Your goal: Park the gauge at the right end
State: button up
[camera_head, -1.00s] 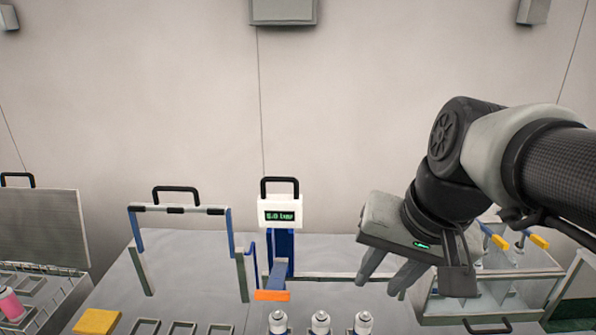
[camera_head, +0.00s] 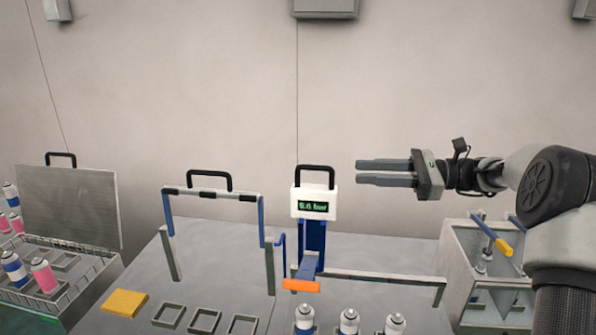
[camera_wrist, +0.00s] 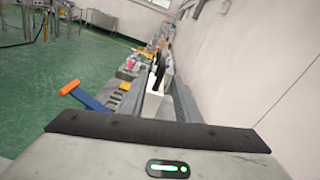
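The gauge (camera_head: 313,204) is a white box with a green-lit display and a black top handle, on a blue post. A blue lever with an orange tip (camera_head: 301,286) sticks out in front. It stands at the left part of a low grey rail (camera_head: 385,276) that runs right to an end post (camera_head: 438,291). My gripper (camera_head: 357,172) is in the air above the rail, right of the gauge's handle, fingers pointing left. A gap shows between the fingers, with nothing in it.
A frame with a black handle (camera_head: 212,192) stands left of the gauge. Several cans (camera_head: 349,321) stand in front of the rail. A yellow block (camera_head: 124,303) lies front left. A grey box with blue-and-yellow levers (camera_head: 484,265) stands at the right. The rail's right stretch looks clear.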

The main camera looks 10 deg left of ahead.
aim_at(304, 167)
jog(key=a, duration=1.1)
jog(key=a+p, duration=0.1)
jog(key=a, duration=0.5)
jog(key=shift+w, duration=0.3)
grip_shut()
